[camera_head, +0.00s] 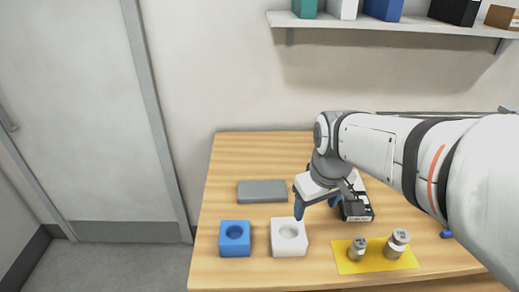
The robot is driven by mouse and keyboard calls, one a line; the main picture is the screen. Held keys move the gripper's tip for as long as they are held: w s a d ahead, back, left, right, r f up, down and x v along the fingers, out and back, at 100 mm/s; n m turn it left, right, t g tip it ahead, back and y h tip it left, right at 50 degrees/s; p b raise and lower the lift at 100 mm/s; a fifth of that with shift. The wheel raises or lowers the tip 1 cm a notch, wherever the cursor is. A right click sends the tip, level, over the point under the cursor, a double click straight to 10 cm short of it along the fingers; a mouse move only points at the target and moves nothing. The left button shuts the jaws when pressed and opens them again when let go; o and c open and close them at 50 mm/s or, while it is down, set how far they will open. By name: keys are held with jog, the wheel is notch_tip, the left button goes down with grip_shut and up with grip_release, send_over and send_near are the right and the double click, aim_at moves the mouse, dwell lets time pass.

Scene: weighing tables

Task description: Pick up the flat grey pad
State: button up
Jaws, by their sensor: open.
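The flat grey pad (262,191) lies on the wooden table (228,160), toward its left side. It is a low rectangle with nothing on top of it. My gripper (316,212) is open, with blue-tipped fingers pointing down, to the right of the pad and apart from it. One finger shows just above the white block; the other is partly hidden by my wrist. Nothing shows between the fingers.
A blue block (235,248) and a white block (289,247), each with a round hollow, stand in front of the pad. A black-and-white device (357,208) sits behind my gripper. A yellow mat (375,264) holds two metal weights. A shelf (400,24) hangs above.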

aim_at(264, 189)
jog(key=o, duration=0.4)
jog(key=w+a+n, duration=0.1)
jog(key=w+n, duration=0.1)
jog(key=w, duration=0.2)
jog(key=w+a+f+n, duration=0.1)
jog(key=w+n, duration=0.1)
jog(key=w, duration=0.1)
jog(key=w+a+f+n+g, duration=0.1)
jog(key=w+a+n, duration=0.1)
jog(key=w, duration=0.2)
jog(key=shift+w, duration=0.3)
jog(key=shift+o, duration=1.3)
jog(key=w+a+f+n, duration=0.2)
jog(key=w, duration=0.2)
jog(key=w+a+f+n, duration=0.2)
jog(key=w+n, duration=0.1)
jog(key=w+a+f+n+g+b, duration=0.1)
jog(key=w+a+f+n, duration=0.1)
jog(key=w+f, duration=0.1)
jog(key=shift+w+a+n, duration=0.15)
jog(key=shift+w+n, duration=0.15)
jog(key=shift+w, duration=0.55)
jog(key=shift+w+a+f, duration=0.1)
jog(key=shift+f, duration=0.3)
jog(key=shift+f+p, duration=0.3)
jog(key=shift+f, duration=3.3)
